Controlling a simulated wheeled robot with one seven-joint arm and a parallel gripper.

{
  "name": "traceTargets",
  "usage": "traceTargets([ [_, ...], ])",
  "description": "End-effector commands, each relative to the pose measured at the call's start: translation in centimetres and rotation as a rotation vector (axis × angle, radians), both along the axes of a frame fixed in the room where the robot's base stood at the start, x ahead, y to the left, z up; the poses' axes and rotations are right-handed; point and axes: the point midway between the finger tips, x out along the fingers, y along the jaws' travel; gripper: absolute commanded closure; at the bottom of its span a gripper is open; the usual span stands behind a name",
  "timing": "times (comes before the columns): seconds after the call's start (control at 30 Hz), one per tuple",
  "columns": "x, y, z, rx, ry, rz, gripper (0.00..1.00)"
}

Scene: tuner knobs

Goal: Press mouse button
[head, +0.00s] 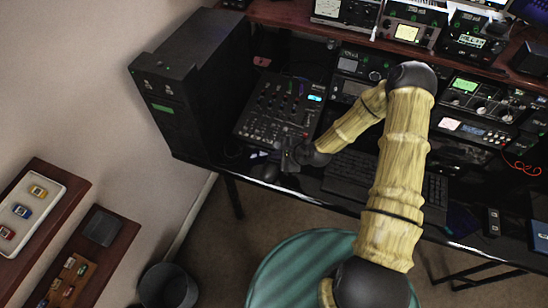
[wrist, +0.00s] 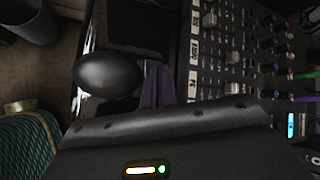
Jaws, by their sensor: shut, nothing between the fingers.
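The mouse looks like a black, smooth, egg-shaped thing (wrist: 108,73) in the wrist view. In the head view it seems to be the dark rounded shape (head: 270,172) by the desk's front edge. My gripper (head: 283,158) is over the desk's front edge, just below the mixer. In the wrist view its two dark purplish fingers (wrist: 157,86) are together and empty, right beside the mouse's right end. I cannot tell whether they touch it. The mouse's buttons cannot be made out, and my gripper body hides what lies below it in the wrist view.
A mixer (head: 283,108) with knobs and sliders stands just behind my gripper. A black keyboard (head: 350,176) lies to the right, partly behind my arm. A tall black case (head: 190,85) stands left. A green round seat (head: 300,262) and a bin (head: 168,288) are below the desk front.

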Motion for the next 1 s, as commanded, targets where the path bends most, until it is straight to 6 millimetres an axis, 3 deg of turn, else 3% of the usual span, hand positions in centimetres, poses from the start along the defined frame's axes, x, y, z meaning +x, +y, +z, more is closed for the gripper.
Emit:
traceTargets([
  [0.13, 0.0, 0.0, 0.9, 0.001, 0.001, -0.001, 1.00],
  [0.57, 0.0, 0.0, 1.2, 0.000, 0.001, -0.001, 1.00],
  [1.0, 0.0, 0.0, 4.8, 0.001, 0.002, -0.002, 1.00],
])
